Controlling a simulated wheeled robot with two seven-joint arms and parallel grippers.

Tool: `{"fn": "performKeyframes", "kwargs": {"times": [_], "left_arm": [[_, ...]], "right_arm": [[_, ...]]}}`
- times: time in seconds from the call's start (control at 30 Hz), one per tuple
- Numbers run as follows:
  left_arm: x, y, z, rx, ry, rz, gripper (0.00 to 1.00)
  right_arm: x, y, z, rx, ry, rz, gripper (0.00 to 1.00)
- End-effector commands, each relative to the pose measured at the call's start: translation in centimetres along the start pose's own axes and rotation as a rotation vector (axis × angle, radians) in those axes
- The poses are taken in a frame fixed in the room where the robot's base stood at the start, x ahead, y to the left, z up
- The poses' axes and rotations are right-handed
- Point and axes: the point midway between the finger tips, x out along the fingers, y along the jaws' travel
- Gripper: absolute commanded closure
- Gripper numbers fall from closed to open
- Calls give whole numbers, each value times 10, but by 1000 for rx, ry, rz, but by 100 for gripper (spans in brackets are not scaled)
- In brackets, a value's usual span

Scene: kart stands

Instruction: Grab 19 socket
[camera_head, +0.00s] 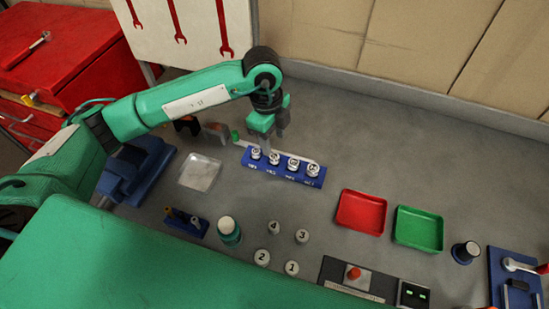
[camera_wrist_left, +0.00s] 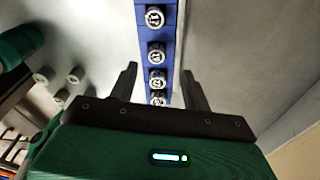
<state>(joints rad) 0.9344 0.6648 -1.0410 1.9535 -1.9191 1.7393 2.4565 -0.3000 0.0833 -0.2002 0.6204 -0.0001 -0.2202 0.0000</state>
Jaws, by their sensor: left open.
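A blue socket rack (camera_head: 247,165) on the grey bench holds a row of several silver sockets, such as the left-end socket (camera_head: 256,153) and the right-end socket (camera_head: 312,170). Their size marks are too small to read surely, so I cannot tell which is the 19. My left gripper (camera_head: 275,143) is open and empty above the left part of the rack. In the left wrist view, its fingers (camera_wrist_left: 160,69) stand on either side of the row, apart from it. The nearest socket (camera_wrist_left: 158,100) is partly hidden by the gripper body. My right gripper is not in view.
A red tray (camera_head: 361,212) and a green tray (camera_head: 419,229) lie right of the rack. Several numbered round pieces (camera_head: 302,236) and a green-and-white cylinder (camera_head: 228,230) stand in front. A clear square dish (camera_head: 199,172) lies left. Bench behind the trays is clear.

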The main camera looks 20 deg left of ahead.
Motion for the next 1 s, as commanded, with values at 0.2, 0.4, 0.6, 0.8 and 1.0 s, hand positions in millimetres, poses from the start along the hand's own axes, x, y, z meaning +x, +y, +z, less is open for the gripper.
{"fn": "performKeyframes", "kwargs": {"times": [0.2, 0.4, 0.6, 0.8, 1.0], "left_arm": [[24, 6, 1, 1, 0, 5, 51], [49, 6, 1, 0, 0, 2, 51], [52, 6, 1, 1, 0, 0, 51], [52, 6, 1, 1, 0, 0, 79], [52, 6, 1, 1, 0, 0, 100]], "right_arm": [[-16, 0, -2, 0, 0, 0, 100], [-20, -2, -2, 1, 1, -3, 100], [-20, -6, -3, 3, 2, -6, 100], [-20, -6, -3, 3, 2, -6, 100], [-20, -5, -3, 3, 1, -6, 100]]}}
